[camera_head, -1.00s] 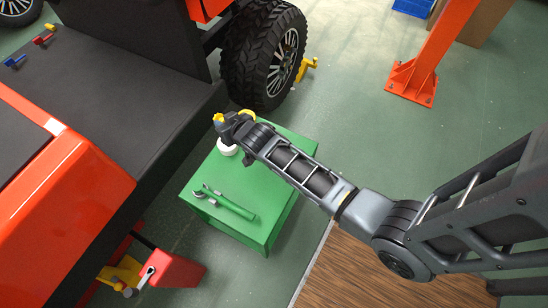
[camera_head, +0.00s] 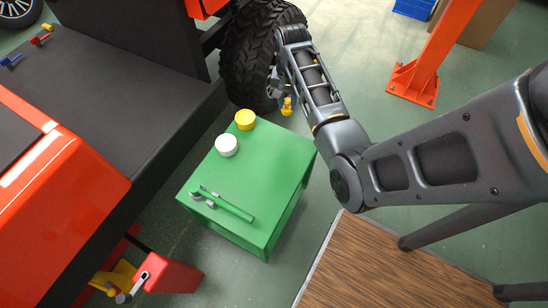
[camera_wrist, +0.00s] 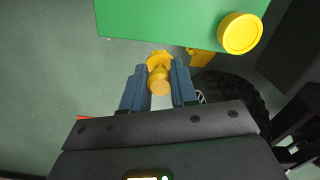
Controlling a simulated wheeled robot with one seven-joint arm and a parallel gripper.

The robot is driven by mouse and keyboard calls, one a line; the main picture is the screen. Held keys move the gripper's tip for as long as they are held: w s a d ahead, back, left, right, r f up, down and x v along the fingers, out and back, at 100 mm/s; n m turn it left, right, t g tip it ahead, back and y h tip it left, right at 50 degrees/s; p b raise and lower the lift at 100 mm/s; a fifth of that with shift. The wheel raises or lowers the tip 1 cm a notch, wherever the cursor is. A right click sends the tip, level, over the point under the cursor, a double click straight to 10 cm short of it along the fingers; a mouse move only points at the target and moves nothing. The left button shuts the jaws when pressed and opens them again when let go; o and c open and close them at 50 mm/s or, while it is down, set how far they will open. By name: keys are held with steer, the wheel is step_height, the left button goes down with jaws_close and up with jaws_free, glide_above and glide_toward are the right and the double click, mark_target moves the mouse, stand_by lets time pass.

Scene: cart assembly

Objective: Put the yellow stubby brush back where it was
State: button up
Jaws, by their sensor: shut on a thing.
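The yellow stubby brush (camera_wrist: 159,82) is held between the two fingers of my gripper (camera_wrist: 158,88) in the wrist view. Its wider, ragged yellow end points toward the green table. In the head view the brush (camera_head: 287,106) shows as a small yellow piece below my gripper (camera_head: 280,92), beyond the table's back right side, in front of the black tyre. The brush is apart from the table top. The arm partly hides my gripper in the head view.
The green table (camera_head: 240,180) carries a yellow round container (camera_head: 245,120), a white round one (camera_head: 226,145) and a grey-green tool (camera_head: 225,204). The tyre (camera_head: 248,65) stands close behind my gripper. A yellow floor piece (camera_wrist: 200,57) lies near the table. An orange post (camera_head: 428,60) stands right.

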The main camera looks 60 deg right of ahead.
steer(key=a+f, duration=0.2)
steer(key=a, duration=0.1)
steer(key=s+a+f, duration=0.1)
steer(key=a+f, duration=0.1)
steer(key=a, duration=0.2)
steer(key=s+a+f, duration=0.1)
steer(key=a+f, duration=0.1)
steer(key=a, duration=0.2)
steer(key=shift+a+f, duration=0.15)
steer(key=shift+f, duration=0.25)
steer(key=shift+f+b, duration=0.65)
steer(key=shift+f, duration=1.35)
steer(key=o, duration=0.9)
steer(key=shift+f, duration=0.1)
